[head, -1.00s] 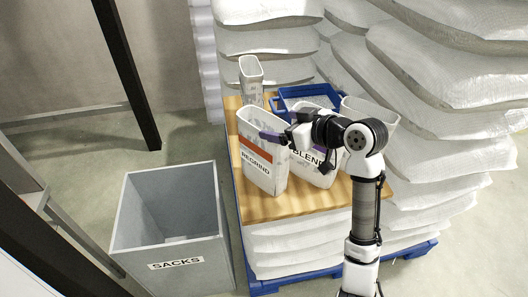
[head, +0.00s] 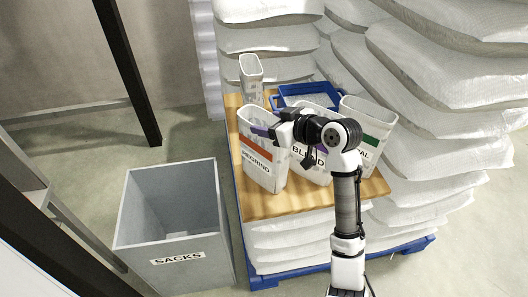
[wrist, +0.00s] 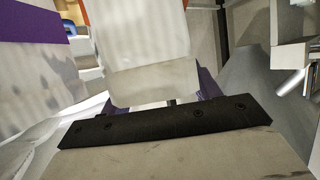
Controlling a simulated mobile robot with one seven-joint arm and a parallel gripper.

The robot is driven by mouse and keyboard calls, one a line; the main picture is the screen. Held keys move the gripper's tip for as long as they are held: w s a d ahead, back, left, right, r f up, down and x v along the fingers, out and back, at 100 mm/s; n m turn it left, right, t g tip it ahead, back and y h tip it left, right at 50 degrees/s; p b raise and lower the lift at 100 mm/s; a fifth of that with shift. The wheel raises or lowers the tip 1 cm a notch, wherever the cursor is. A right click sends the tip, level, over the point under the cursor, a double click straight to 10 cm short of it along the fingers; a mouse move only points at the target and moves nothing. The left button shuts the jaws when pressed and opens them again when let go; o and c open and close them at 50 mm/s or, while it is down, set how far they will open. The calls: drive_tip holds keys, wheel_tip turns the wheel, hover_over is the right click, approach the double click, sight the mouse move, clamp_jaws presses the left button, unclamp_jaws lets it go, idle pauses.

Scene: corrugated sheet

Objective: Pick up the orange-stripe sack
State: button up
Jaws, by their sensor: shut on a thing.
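The orange-stripe sack (head: 260,174), white with an orange band and the word REGRIND, stands at the front left of the wooden board in the head view. My gripper (head: 261,132) is at its upper part, shut on it with purple fingers. The wrist view shows a pale surface (wrist: 140,50), which looks like this sack, between the purple fingers of my gripper (wrist: 140,92). The exact contact is partly hidden. I cannot tell whether the sack's base is off the board.
The purple-stripe BLEND sack (head: 309,165) stands close on the right, with a green-stripe sack (head: 370,128) beyond. A small sack (head: 251,82) and blue tray (head: 294,90) are behind. An open grey bin marked SACKS (head: 165,250) stands left of the board (head: 290,205).

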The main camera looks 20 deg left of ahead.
drive_tip(key=c, duration=0.6)
drive_tip(key=shift+o, duration=0.2)
